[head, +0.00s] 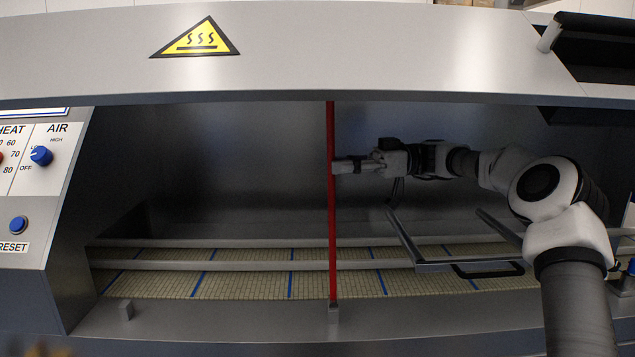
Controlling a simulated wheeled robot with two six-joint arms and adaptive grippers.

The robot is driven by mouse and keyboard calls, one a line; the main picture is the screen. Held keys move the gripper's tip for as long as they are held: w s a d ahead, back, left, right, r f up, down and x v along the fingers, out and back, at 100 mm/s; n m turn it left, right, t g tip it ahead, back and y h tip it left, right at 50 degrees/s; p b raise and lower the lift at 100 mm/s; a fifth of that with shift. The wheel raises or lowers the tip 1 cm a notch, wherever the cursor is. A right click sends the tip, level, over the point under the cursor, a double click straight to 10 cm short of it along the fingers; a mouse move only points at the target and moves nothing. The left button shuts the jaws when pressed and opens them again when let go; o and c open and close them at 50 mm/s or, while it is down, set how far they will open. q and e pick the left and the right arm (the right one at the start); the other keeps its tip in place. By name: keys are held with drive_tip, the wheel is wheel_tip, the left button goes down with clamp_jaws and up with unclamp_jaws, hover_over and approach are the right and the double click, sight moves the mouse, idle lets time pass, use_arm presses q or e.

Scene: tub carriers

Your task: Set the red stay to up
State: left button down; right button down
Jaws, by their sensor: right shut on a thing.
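The red stay (331,215) is a thin red rod in the middle of the head view. It stands upright, from a small bracket on the front sill up to the lower edge of the raised metal hood (300,72). My right gripper (336,166) reaches in from the right and is shut on the red stay at its upper part. Whether the stay's top end bears on the hood or only passes in front of its edge I cannot tell. My left gripper is not in view.
A control panel with a blue AIR knob (41,156) and a blue RESET button (18,225) is at the left. A tiled bed (240,280) with rails lies inside. A metal frame with a black handle (487,270) is below my right arm. The left interior is clear.

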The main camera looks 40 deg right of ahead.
drive_tip(key=shift+s+d+f+y+b, duration=0.15)
drive_tip(key=shift+s+d+y+b, duration=0.15)
drive_tip(key=shift+s+d, duration=0.4)
drive_tip(key=shift+w+d, duration=0.1)
drive_tip(key=c, duration=1.1)
unclamp_jaws()
drive_tip(key=shift+c, duration=0.2)
drive_tip(key=v, duration=1.2)
